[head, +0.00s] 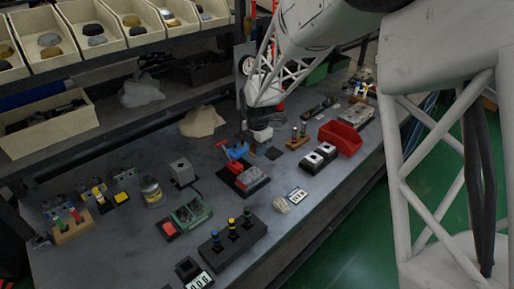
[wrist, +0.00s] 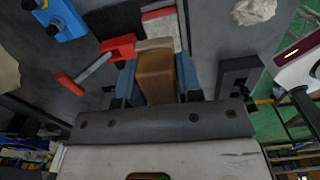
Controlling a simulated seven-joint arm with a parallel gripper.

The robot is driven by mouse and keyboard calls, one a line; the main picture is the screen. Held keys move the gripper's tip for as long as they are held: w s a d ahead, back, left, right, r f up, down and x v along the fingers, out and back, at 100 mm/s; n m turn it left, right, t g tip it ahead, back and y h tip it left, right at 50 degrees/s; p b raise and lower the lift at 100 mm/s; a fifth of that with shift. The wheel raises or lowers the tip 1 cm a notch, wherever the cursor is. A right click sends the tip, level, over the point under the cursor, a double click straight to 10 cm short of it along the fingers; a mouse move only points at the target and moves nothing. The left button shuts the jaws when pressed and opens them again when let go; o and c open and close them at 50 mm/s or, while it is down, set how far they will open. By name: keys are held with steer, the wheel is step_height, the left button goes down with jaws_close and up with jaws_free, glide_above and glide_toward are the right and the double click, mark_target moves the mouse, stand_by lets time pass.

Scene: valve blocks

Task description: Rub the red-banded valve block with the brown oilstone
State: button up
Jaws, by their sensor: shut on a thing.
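The brown oilstone (wrist: 155,78) is clamped upright between the two blue-grey fingers of my gripper (wrist: 156,82) in the wrist view. Just beyond its far end is a pale grey block with red edges (wrist: 161,30), which looks like the red-banded valve block. I cannot tell whether stone and block touch. In the head view the block (head: 250,178) sits on a dark base on the bench. My gripper (head: 262,134) is behind it and slightly right, and the stone is too small to make out there.
A red-handled clamp (wrist: 112,52) and a blue part (wrist: 62,18) lie close left of the stone. In the head view, a red bin (head: 340,138), a black block with coloured knobs (head: 232,238) and a pale crumpled cloth (head: 281,206) stand around. Shelves with bins rise behind the bench.

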steer(key=shift+n, duration=0.4)
steer(key=shift+f, duration=0.15)
